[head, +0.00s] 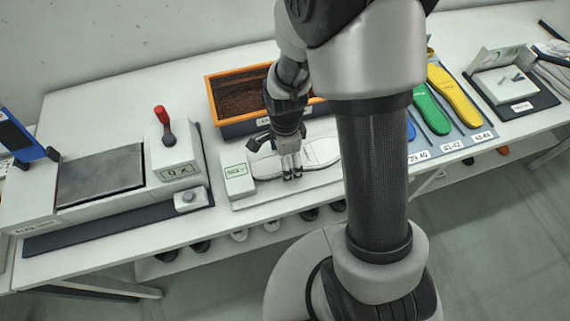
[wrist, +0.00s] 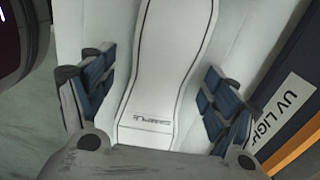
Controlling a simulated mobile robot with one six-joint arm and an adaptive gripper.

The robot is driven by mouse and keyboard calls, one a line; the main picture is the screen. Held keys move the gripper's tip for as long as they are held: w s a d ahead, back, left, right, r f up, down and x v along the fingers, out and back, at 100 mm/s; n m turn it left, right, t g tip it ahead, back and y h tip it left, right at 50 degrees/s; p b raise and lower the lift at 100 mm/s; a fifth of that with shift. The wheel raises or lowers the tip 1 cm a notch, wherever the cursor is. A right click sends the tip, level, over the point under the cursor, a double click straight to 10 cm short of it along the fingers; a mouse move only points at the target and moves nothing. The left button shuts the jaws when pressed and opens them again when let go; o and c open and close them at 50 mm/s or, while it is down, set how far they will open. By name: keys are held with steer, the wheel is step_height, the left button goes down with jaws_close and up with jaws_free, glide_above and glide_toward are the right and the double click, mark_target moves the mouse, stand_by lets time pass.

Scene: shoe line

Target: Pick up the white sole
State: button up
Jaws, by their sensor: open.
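The white sole (head: 318,150) lies flat on a pale plate on the table in the head view, with a dark outline around its edge. In the wrist view the white sole (wrist: 170,60) runs lengthwise between the fingers, with dark lettering on it. My gripper (head: 291,174) points down over the sole in the head view. In the wrist view my gripper (wrist: 155,90) is open, one finger to each side of the sole. I cannot tell how high the fingertips are above the plate. My arm hides part of the sole's right side in the head view.
An orange-rimmed box (head: 212,98) with dark brown contents stands just behind the sole. A small white display box (head: 238,178) is left of it. A press-like machine with a red-knobbed lever (head: 162,118) stands further left. Green (head: 430,110) and yellow (head: 455,97) insoles lie to the right.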

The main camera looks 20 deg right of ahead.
steer(key=shift+r, duration=0.1)
steer(key=c, duration=1.3)
